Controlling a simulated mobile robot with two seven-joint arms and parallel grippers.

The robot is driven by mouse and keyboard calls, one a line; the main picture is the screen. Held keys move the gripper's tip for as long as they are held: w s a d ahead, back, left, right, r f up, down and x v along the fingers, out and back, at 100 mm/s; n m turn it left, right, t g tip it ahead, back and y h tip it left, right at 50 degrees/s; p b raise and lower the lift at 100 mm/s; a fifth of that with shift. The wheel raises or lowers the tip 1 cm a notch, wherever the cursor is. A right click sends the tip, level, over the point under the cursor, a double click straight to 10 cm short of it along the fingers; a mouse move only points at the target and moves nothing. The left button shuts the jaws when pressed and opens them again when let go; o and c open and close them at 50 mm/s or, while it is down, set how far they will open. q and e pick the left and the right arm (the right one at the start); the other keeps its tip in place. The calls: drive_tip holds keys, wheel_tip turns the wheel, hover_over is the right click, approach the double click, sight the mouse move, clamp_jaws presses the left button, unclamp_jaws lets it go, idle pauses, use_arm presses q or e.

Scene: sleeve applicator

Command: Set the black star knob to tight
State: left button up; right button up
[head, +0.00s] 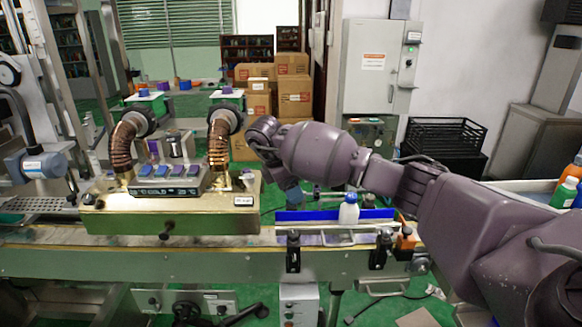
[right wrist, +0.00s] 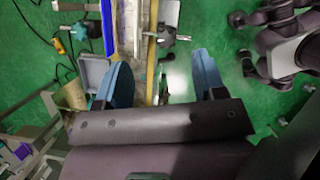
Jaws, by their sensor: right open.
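My right gripper (head: 290,192) hangs above the conveyor, just right of the gold machine, its fingers partly hidden by the arm in the head view. In the right wrist view its two blue fingers (right wrist: 163,80) are spread apart with nothing between their tips. Black knob-like fittings sit along the conveyor front: a left clamp (head: 293,250), a right clamp (head: 382,250) and a small round knob (head: 164,236) below the gold machine. A dark knobbed fitting (right wrist: 165,37) lies beyond the fingertips, apart from them. I cannot tell which is the star knob or its setting. My left gripper is out of view.
The gold machine (head: 150,217) with copper hoses stands on the conveyor (head: 120,262). A white bottle (head: 349,212) with a blue cap stands by the blue guide rail (head: 310,215). Cardboard boxes (head: 293,85) stand behind.

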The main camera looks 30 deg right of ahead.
drive_tip(key=shift+r+p, duration=0.3)
drive_tip(key=shift+r, duration=2.5)
